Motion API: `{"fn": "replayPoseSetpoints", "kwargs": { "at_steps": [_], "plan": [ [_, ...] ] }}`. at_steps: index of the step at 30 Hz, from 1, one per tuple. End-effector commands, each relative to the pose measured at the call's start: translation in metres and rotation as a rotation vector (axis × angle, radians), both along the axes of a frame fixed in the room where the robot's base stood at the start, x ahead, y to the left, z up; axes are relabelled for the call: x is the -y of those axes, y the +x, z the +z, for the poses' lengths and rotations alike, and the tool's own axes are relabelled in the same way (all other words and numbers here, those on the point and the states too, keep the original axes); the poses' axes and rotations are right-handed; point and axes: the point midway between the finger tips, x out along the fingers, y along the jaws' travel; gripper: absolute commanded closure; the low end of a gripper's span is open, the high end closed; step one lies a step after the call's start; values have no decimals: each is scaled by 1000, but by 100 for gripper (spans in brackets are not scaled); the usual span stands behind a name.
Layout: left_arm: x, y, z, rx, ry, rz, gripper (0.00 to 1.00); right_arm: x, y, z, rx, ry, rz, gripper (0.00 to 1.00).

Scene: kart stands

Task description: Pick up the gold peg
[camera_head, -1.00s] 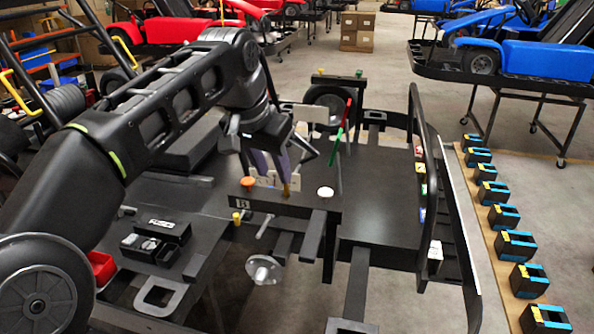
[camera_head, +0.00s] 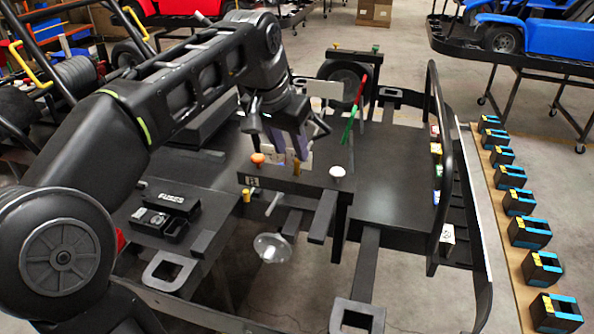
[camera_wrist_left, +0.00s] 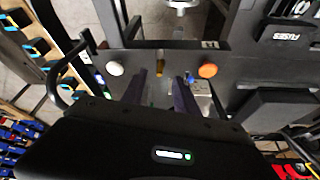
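The gold peg (camera_head: 297,168) stands on the black panel between an orange knob (camera_head: 257,158) and a white knob (camera_head: 338,171). It also shows in the left wrist view (camera_wrist_left: 160,62), between the same two knobs. My left gripper (camera_head: 291,155) points down just above and behind the peg. In the left wrist view its two purplish fingers (camera_wrist_left: 159,90) are spread apart, with the peg ahead of the gap and nothing between them. Whether a finger touches the peg cannot be told. My right gripper is not in view.
A yellow piece (camera_head: 246,195) sits at the panel's front left. A red and green rod (camera_head: 353,110) stands behind at the right. A fuse box (camera_head: 165,205) lies at the left. Black and blue blocks (camera_head: 530,232) line a board at the right.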

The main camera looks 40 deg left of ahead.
Motion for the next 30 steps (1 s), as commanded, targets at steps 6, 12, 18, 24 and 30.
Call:
{"fn": "replayPoseSetpoints", "kwargs": {
  "at_steps": [6, 12, 18, 24, 30],
  "plan": [
    [0, 2, -5, -3, 0, 0, 64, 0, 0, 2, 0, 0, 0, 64],
    [-1, 13, -30, -4, -1, 0, 64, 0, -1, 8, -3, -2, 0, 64],
    [-2, 20, -48, -1, 0, 0, 64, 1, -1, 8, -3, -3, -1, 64],
    [-2, 21, -48, 0, 0, -1, 64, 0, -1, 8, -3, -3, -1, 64],
    [-2, 20, -47, 0, 0, -1, 64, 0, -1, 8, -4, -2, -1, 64]
  ]
}}
